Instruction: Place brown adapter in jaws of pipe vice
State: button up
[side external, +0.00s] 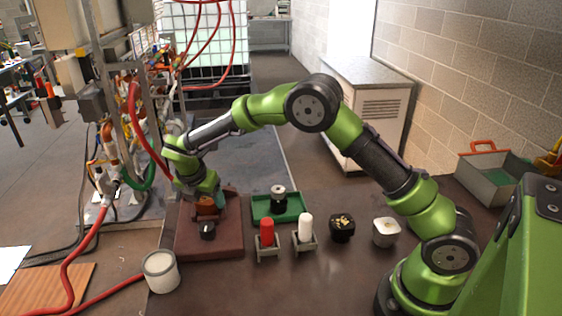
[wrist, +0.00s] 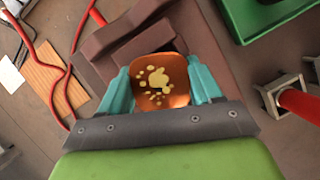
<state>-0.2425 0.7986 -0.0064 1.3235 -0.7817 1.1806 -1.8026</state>
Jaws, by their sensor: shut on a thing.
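My gripper (wrist: 162,88) has teal fingertips and is shut on the brown adapter (wrist: 163,78), an orange-brown rounded piece with pale yellow spots on its top. The pipe vice (wrist: 135,35) is dark reddish-brown and lies directly beyond and under the adapter in the wrist view. In the side view my gripper (side external: 207,200) points down over the vice (side external: 183,246), with the adapter (side external: 206,210) low between the fingers. A dark round part (side external: 207,231) shows at the vice's front. Whether the adapter touches the jaws cannot be told; its lower part is hidden.
A green tray (side external: 259,207) with a black-and-white piece stands right of the vice. Red (side external: 267,230) and white (side external: 305,226) cylinders stand in grey holders. A white cup (side external: 160,271) stands front left.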

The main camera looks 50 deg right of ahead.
jog(key=shift+f, duration=0.1)
jog(key=o, duration=1.6)
jog(key=shift+c, duration=0.2)
